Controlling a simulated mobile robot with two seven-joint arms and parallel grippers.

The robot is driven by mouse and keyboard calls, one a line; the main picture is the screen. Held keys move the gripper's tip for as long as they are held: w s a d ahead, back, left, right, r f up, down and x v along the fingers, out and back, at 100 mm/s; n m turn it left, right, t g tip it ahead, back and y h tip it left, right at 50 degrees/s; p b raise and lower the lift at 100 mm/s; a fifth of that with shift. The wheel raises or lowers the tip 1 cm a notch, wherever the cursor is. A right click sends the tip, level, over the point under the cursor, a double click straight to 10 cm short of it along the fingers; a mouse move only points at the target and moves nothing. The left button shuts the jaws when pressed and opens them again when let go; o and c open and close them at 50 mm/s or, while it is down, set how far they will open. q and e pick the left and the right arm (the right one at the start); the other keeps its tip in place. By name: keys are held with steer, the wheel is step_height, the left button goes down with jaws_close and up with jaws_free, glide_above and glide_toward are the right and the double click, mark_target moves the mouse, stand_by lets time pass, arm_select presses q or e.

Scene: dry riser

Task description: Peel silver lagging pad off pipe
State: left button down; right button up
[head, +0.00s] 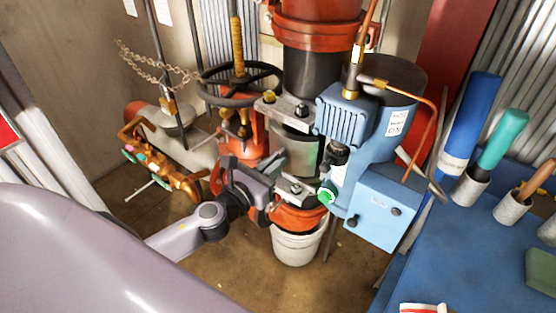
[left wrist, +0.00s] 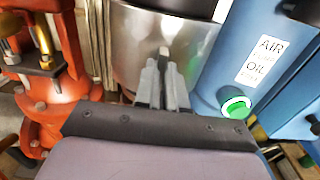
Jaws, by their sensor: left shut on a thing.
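The silver lagging pad (head: 304,157) is wrapped around the vertical pipe, between two clamp brackets. It also shows in the left wrist view (left wrist: 138,45) as a smooth, curved metal-like surface, partly hidden by my fingers. My left gripper (head: 280,171) is at the pad's left front side. In the left wrist view its fingers (left wrist: 161,75) are close together, shut on a small pale tab (left wrist: 163,52) in front of the pad. The pad still lies around the pipe. My right gripper is in neither view.
A blue pump unit (head: 372,150) with a green-lit button (head: 326,196) stands close right of the pad. A black handwheel (head: 238,78) and red valve are to the left. A white bucket (head: 297,245) stands below the pipe. A blue bench (head: 470,250) with holders is at right.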

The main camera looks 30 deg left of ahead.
arm_select(q)
steer(key=s+b, duration=0.1)
steer(key=s, duration=0.5)
steer(key=shift+s+a, duration=0.35)
steer(key=shift+a, duration=0.1)
stand_by(0.4)
